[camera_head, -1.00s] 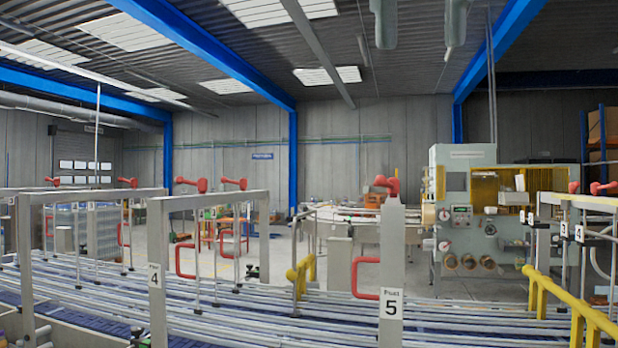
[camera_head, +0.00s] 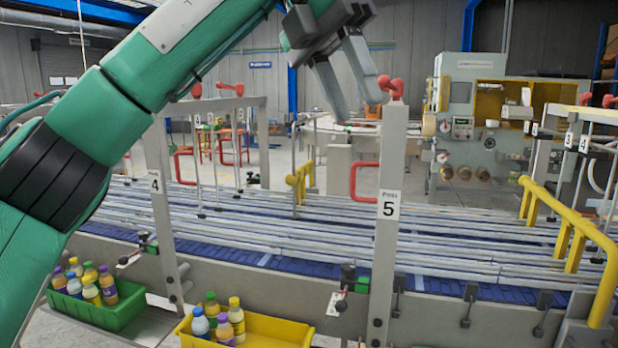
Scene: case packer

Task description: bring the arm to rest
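My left arm, green with a black joint, comes in from the left and reaches up across the view. My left gripper (camera_head: 348,92) is at the top middle, raised in front of the conveyor. Its two grey fingers point down and stand apart, with nothing between them. It is open. The tips hang close to the top of the post marked 5 in the picture; I cannot tell the distance in depth. My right gripper is not in view.
A conveyor with metal rails (camera_head: 450,237) and a blue belt crosses the view. Below it stand a green crate (camera_head: 124,312) and a yellow crate (camera_head: 275,330), each holding several bottles. Posts, red handles and a yellow guard rail (camera_head: 570,216) rise along the conveyor. A machine (camera_head: 480,125) stands behind.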

